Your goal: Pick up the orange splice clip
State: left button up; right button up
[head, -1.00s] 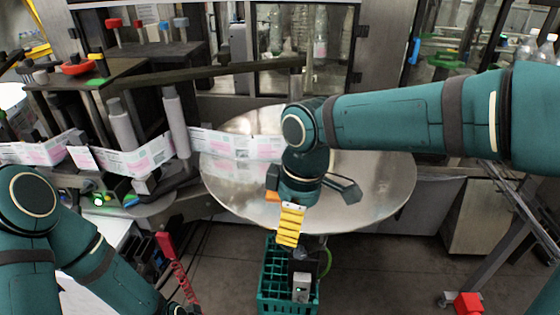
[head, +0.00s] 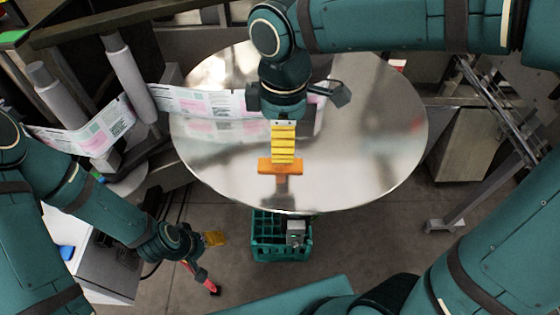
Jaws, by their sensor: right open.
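The orange splice clip (head: 280,166) lies on the shiny round metal table (head: 370,150), near its front middle, and shows in the head view as a short orange bar. My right gripper (head: 284,158) points down over the clip from behind, with its yellow ribbed finger in line with the clip and hiding part of it. The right gripper is open; I cannot tell whether it touches the clip. My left gripper (head: 214,239) is low at the lower left, off the table and apart from the clip. Its opening cannot be made out.
A printed label web (head: 210,102) runs from the rollers (head: 128,75) at the left across the table's back left. A green crate (head: 268,245) with a small grey device stands on the floor below the table's front edge. The right side of the table is clear.

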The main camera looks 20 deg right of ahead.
aim_at(265, 164)
jog(key=shift+a+f+b, duration=0.15)
jog(key=shift+f+b, duration=0.15)
jog(key=shift+f, duration=1.4)
jog(key=shift+a+f+b, duration=0.1)
jog(key=shift+f+b, duration=0.2)
jog(key=shift+f, duration=1.35)
jog(key=shift+c, duration=0.2)
jog(key=shift+s, duration=0.1)
jog(key=c, duration=1.1)
jog(key=shift+c, duration=0.2)
